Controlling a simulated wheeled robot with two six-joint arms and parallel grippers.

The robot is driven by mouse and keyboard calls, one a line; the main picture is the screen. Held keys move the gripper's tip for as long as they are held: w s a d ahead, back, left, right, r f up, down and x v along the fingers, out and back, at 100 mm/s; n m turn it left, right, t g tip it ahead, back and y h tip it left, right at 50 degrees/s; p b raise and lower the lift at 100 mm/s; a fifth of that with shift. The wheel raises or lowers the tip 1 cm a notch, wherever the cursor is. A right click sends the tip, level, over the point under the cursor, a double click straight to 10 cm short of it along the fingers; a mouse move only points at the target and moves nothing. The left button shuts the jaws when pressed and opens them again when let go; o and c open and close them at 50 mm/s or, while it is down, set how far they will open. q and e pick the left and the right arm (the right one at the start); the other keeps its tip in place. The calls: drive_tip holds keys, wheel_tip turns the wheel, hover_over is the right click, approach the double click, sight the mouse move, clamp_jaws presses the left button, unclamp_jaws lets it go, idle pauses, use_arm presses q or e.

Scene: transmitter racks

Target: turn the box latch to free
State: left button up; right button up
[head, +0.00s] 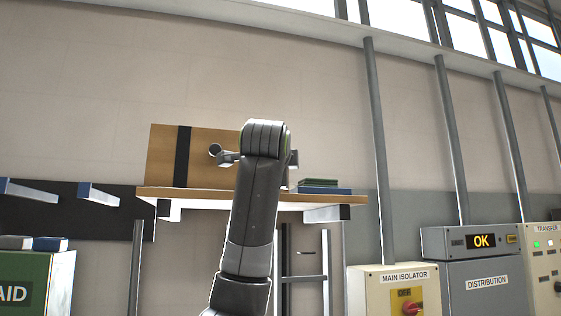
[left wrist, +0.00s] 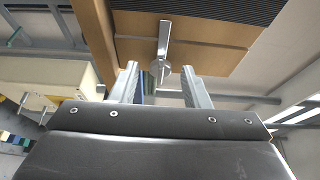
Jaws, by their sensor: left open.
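A wooden box (head: 163,155) with a vertical black strap (head: 182,157) stands on a wooden shelf (head: 330,198) in the head view. My left arm covers the right part of its face, hiding the latch there. In the left wrist view the metal latch (left wrist: 165,38) lies on the box's brown face (left wrist: 205,52), its bar pointing to the picture's top from a round hub. My left gripper (left wrist: 160,68) is open, its fingertips on either side of the hub. Contact with the latch cannot be told. In the head view my left gripper (head: 260,158) is mostly behind its own wrist. My right gripper is not in view.
Green and blue flat items (head: 322,187) lie on the shelf right of the box. Empty wall brackets (head: 98,193) stick out at left. A main isolator (head: 393,290) and other cabinets (head: 485,285) stand at lower right, a green box (head: 38,275) at lower left.

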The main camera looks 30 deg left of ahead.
use_arm(q)
drive_tip(key=shift+w+a, duration=0.1)
drive_tip(key=shift+w, duration=0.1)
clamp_jaws()
drive_tip(key=shift+f, duration=0.1)
drive_tip(key=n+y+b, duration=0.1)
drive_tip(key=n+y, duration=0.2)
drive_tip(key=n, duration=0.4)
drive_tip(key=n+g+y+b, duration=0.1)
drive_tip(key=n+y, duration=0.2)
drive_tip(key=n, duration=0.4)
drive_tip(key=n+y+b, duration=0.2)
drive_tip(key=n, duration=0.6)
drive_tip(key=shift+w+d+f+y, duration=0.25)
drive_tip(key=shift+w+f+y, duration=0.05)
drive_tip(key=shift+f+y, duration=0.1)
drive_tip(key=shift+n+g, duration=0.3)
drive_tip(key=shift+n, duration=0.1)
